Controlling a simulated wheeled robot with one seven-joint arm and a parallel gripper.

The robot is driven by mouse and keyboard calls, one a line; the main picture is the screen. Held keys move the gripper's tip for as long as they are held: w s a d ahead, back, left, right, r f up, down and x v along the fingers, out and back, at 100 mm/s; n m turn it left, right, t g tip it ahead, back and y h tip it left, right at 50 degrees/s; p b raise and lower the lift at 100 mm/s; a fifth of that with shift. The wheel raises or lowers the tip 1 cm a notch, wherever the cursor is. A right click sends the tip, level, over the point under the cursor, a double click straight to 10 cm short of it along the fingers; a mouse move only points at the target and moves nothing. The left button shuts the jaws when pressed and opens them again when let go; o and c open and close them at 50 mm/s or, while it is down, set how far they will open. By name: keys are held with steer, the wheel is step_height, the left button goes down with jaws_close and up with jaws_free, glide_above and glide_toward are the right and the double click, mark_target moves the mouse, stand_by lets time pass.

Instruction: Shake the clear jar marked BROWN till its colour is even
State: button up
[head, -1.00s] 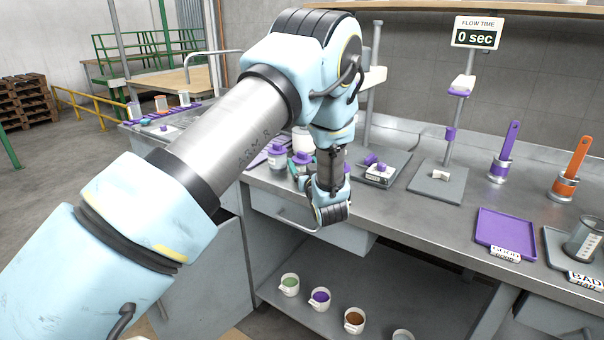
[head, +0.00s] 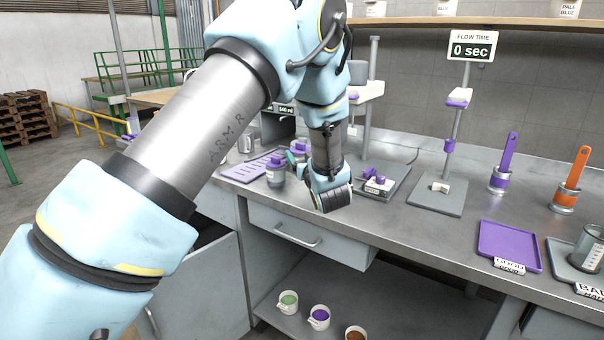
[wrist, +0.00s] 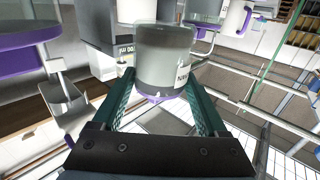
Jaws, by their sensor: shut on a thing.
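My gripper (wrist: 160,86) is shut on a clear jar (wrist: 166,52) with grey-looking contents. Its label is only partly readable, and I cannot confirm the word BROWN. Its purple lid (wrist: 152,97) shows at the lower end of the jar in the wrist view.
A purple slatted mat (head: 246,167) lies left of the jars. A grey stand (head: 382,184) with small purple items is close on the right. Further right are a flow-time stand (head: 437,197), brush cups, and a purple tray (head: 510,245). Several mugs sit on the low shelf.

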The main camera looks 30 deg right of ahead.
step_height(320, 180, up, 3)
steer(key=shift+r, duration=0.15)
steer(key=shift+r+p, duration=1.4)
steer(key=shift+r, duration=1.6)
